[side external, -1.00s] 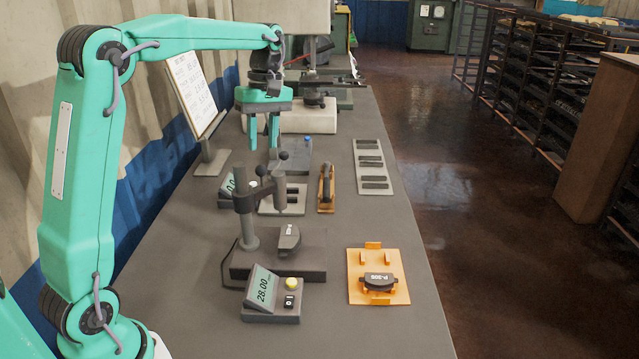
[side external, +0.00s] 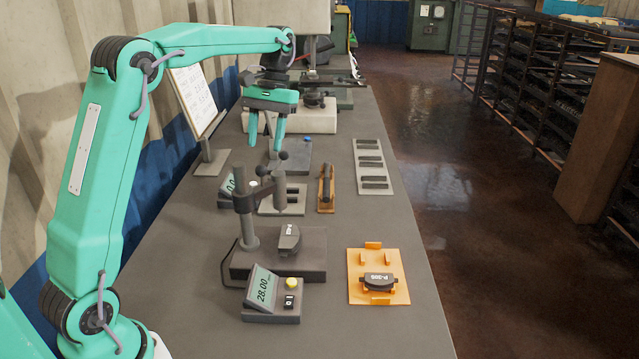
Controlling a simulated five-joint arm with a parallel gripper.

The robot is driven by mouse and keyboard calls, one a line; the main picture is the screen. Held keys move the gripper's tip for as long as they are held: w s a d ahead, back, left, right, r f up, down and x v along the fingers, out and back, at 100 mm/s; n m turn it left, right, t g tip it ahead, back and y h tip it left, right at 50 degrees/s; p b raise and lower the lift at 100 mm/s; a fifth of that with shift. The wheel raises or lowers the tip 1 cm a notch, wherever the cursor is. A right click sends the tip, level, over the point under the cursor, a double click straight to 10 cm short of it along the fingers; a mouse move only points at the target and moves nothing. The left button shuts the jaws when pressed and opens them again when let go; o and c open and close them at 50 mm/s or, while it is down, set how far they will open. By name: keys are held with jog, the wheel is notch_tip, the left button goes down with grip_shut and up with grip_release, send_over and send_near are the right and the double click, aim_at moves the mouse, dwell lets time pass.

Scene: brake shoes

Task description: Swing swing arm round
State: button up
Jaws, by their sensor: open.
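My gripper (side external: 265,147) is open and empty, with its green fingers pointing down at the back left of the bench. It hangs in front of a white block (side external: 318,122), and I see no contact. A dark horizontal arm (side external: 338,81) on a round dark pivot (side external: 314,100) shows at that block, just right of my gripper. It looks like the swing arm, though its left end is hidden behind my gripper and wrist.
A grey plate with a blue button (side external: 306,139) lies below my gripper. Nearer are a gauge stand (side external: 245,215), a readout box (side external: 272,300), an orange fixture (side external: 358,290) holding a brake shoe (side external: 379,278), and a grey rack (side external: 368,150). A sign board (side external: 195,95) stands at left.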

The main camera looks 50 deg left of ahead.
aim_at(260, 169)
jog(key=m, duration=0.2)
jog(key=m+g, duration=0.1)
jog(key=m, duration=0.5)
jog(key=shift+w+a+f, duration=0.1)
jog(key=shift+w+f, duration=0.05)
jog(key=shift+w, duration=0.2)
jog(key=shift+f, duration=0.1)
jog(key=shift+x, duration=3.8)
jog(key=shift+s, duration=0.2)
grip_shut()
